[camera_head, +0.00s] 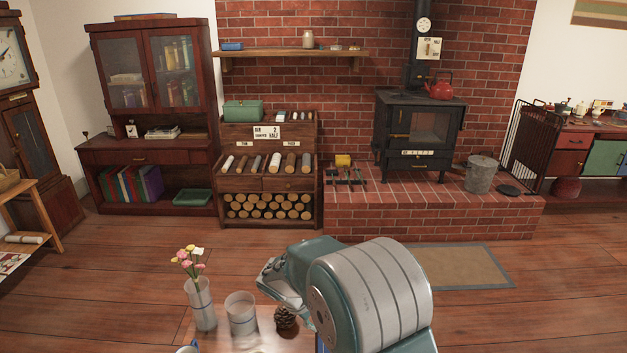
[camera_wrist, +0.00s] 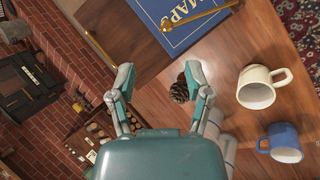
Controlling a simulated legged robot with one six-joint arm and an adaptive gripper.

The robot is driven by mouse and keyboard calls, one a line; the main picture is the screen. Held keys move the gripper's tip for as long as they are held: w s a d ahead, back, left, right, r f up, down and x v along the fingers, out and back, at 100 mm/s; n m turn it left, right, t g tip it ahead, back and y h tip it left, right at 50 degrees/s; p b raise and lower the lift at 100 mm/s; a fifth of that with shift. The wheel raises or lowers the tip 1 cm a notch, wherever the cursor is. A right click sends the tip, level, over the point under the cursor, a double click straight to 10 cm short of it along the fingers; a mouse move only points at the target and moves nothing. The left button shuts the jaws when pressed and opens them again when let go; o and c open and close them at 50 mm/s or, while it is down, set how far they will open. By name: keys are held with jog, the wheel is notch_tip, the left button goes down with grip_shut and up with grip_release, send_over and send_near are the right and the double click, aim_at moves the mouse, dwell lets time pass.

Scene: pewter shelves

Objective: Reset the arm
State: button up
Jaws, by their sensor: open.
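My gripper (camera_wrist: 158,95) shows in the wrist view with its two teal and grey fingers spread apart and nothing between them. A pinecone (camera_wrist: 180,90) lies on the wooden table beyond the right finger. In the head view my arm is folded over the front of the scene, its big grey and teal joint covering part of the table. The gripper's fingers cannot be made out clearly there. The pinecone (camera_head: 285,318) stands just left of my arm in that view.
A wooden table (camera_wrist: 222,65) holds a blue MAPS book (camera_wrist: 180,20), a white mug (camera_wrist: 258,88) and a blue mug (camera_wrist: 284,143). A flower vase (camera_head: 201,305) and a clear tumbler (camera_head: 241,313) stand near the arm.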

jog(key=s+d+r+m+y, duration=0.1)
jog(key=s+d+r+m, duration=0.1)
jog(key=s+d+r, duration=0.45)
jog(key=s+d+r+m+y, duration=0.2)
jog(key=s+d+r+m, duration=0.15)
jog(key=r, duration=0.65)
jog(key=s+d+r+m+t+y, duration=0.1)
jog(key=s+d+r, duration=0.1)
jog(key=s, duration=0.7)
jog(key=s+d+r+m+t+y, duration=0.1)
jog(key=s+d+r+m+t, duration=0.1)
jog(key=s, duration=0.7)
jog(key=shift+r, duration=0.55)
jog(key=shift+m, duration=0.25)
dwell(0.3)
